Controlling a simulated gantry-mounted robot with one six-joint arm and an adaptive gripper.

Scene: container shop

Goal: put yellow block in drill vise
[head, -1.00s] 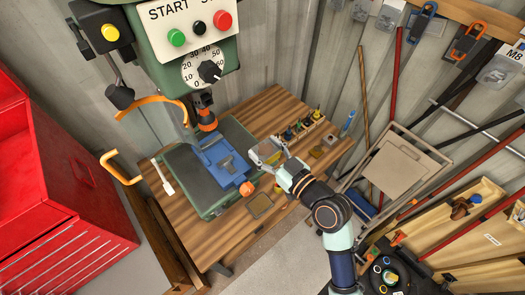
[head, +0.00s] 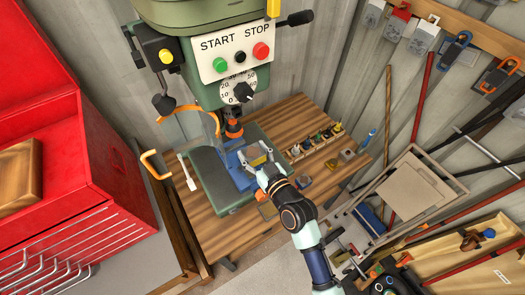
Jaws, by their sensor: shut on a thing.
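The blue drill vise (head: 236,178) sits on the dark green base of the drill press, below the chuck. My gripper (head: 257,157) is over the vise's right side, close above it, and covers part of it. It is shut on a small yellowish block (head: 256,154), which is mostly hidden by the fingers. I cannot tell whether the block touches the vise jaws.
The drill chuck (head: 233,128) hangs just above and left of my gripper, with a clear guard (head: 203,125) beside it. A row of small tools (head: 316,140) stands on the wooden table (head: 285,112) to the right. A red tool cabinet (head: 75,180) is at left.

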